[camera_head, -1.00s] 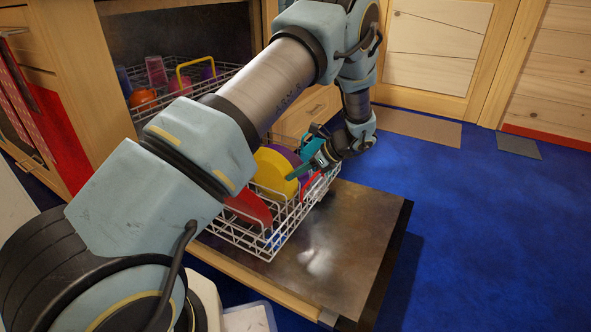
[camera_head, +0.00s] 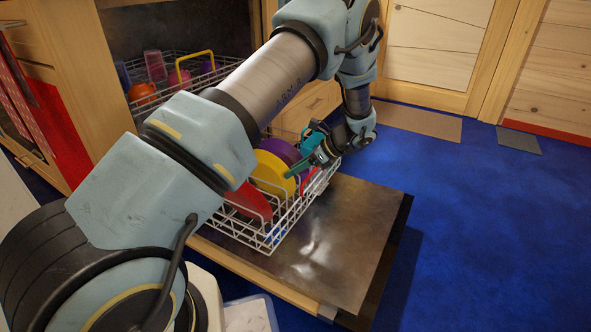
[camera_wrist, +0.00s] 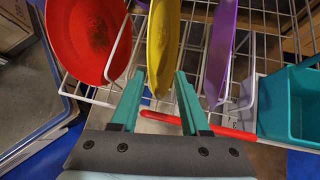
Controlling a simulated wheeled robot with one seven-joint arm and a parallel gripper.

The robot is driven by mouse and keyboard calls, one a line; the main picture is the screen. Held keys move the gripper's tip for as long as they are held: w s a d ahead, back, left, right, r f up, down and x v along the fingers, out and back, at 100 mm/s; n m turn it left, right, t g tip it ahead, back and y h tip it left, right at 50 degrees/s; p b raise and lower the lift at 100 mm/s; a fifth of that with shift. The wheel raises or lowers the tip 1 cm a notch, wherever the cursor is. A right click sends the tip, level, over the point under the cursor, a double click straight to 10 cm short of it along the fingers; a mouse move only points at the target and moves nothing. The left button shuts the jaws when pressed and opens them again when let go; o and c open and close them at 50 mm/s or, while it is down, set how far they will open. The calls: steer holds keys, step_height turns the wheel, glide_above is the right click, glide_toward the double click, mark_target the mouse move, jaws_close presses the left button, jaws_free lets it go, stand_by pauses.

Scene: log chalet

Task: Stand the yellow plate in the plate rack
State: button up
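The yellow plate (camera_head: 270,173) stands on edge in the white wire basket (camera_head: 262,241) on the lowered dishwasher door. In the wrist view the yellow plate (camera_wrist: 162,45) is seen nearly edge-on, between a red dish and a purple plate. My gripper (camera_head: 291,173) is at the plate's near edge. In the wrist view its teal fingers (camera_wrist: 159,73) are apart, one on each side of the plate's lower edge, with gaps showing. I cannot make out a separate plate rack.
A red dish (camera_wrist: 85,38) and a purple plate (camera_wrist: 221,50) stand on either side of the yellow plate. A teal container (camera_wrist: 292,105) and a red handle (camera_wrist: 200,124) are close by. The door's right part (camera_head: 350,235) is bare. An upper basket holds cups (camera_head: 155,66).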

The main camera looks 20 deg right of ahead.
steer(key=p+v, duration=0.3)
steer(key=v, duration=0.7)
steer(key=shift+s+d+r, duration=0.15)
steer(key=shift+d+r, duration=0.05)
steer(key=shift+d, duration=0.1)
steer(key=s+a+r+n+g+h, duration=0.15)
steer(key=a+r+n, duration=0.35)
steer(key=a, duration=0.5)
steer(key=a+r+n+g+h, duration=0.3)
steer(key=a+n, duration=0.4)
steer(key=a, duration=0.3)
steer(key=s+a+r+n+t+h, duration=0.2)
steer(key=s+a+r+n+h, duration=0.25)
steer(key=s+a+n, duration=0.8)
step_height(320, 180, up, 38)
steer(key=w+a+p, duration=0.1)
steer(key=a+p, duration=0.1)
steer(key=p, duration=3.5)
steer(key=shift+w+a, duration=0.2)
steer(key=shift+w, duration=0.15)
